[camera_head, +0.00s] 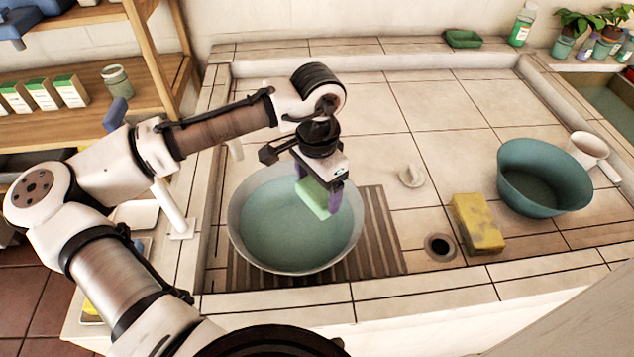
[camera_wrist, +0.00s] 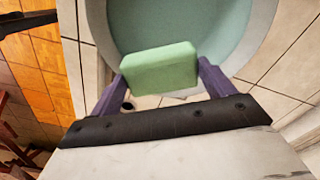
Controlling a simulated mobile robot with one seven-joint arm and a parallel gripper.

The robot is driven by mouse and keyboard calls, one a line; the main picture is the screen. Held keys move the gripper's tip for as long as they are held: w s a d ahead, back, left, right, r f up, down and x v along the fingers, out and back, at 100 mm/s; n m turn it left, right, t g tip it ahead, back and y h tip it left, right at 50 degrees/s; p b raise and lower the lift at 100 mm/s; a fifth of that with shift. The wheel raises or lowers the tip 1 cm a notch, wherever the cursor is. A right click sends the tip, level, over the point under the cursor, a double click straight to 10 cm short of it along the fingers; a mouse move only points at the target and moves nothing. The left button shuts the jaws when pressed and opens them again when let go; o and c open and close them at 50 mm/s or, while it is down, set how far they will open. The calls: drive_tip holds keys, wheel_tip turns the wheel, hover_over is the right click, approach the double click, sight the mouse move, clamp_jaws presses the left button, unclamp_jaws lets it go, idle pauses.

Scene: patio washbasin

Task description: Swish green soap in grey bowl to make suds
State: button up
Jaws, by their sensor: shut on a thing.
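The grey bowl (camera_head: 240,232) stands on a slatted rack in the tiled basin and holds blue-green water (camera_head: 285,235). My gripper (camera_head: 320,205) is over the right part of the bowl, pointing down. It is shut on the green soap (camera_head: 312,196), a pale green block. In the wrist view the soap (camera_wrist: 160,68) sits between the two purple fingers, with the bowl (camera_wrist: 262,25) and its water beyond it. I cannot tell whether the soap's lower edge touches the water. No suds show on the water.
A yellow sponge (camera_head: 478,224) lies beside the drain hole (camera_head: 440,247). A small white knob (camera_head: 411,177) is right of the bowl. A green soap dish (camera_head: 462,39) and bottle (camera_head: 521,27) are at the back. The tiles behind the bowl are clear.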

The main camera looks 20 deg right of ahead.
drive_tip(key=shift+w, duration=0.15)
drive_tip(key=shift+f+b, duration=0.65)
drive_tip(key=shift+b, duration=0.1)
wheel_tip(320, 180, down, 3)
drive_tip(key=b, duration=0.3)
drive_tip(key=shift+f, duration=0.15)
drive_tip(key=shift+f+b, duration=2.25)
drive_tip(key=shift+f, duration=1.55)
drive_tip(key=shift+d, duration=0.15)
